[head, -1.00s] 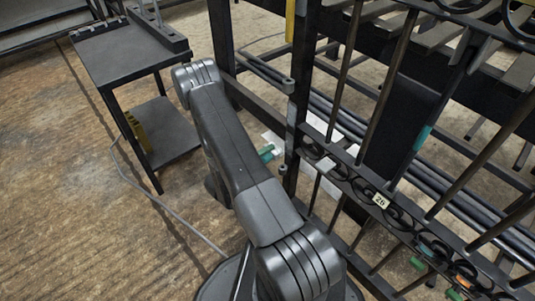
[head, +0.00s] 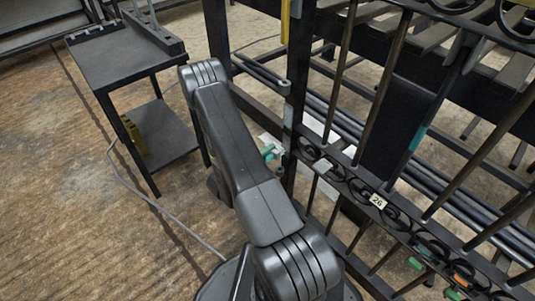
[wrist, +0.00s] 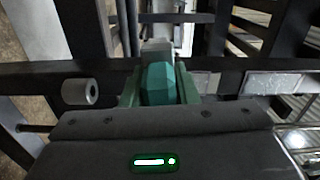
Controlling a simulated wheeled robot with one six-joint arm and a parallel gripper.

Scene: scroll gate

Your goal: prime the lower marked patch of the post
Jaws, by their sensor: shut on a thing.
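A dark upright post (head: 299,70) stands at the hinge side of the gate, just right of my arm in the head view. A paler grey strip shows low on it, between two round hinge knuckles; I cannot tell whether this is the marked patch. In the wrist view, my gripper (wrist: 159,90) has green fingers shut on a teal faceted handle (wrist: 158,80). A grey part of the held tool shows beyond the handle; its far end is unclear. A teal piece (head: 268,152) shows beside the post in the head view, where my arm hides most of the gripper.
The dark scroll gate (head: 392,208), with a "26" tag (head: 378,201), fills the right side. Long dark bars (head: 340,112) lie behind it. A two-shelf black cart (head: 120,55) stands at upper left, and a cable crosses the floor. The floor at left is mostly clear.

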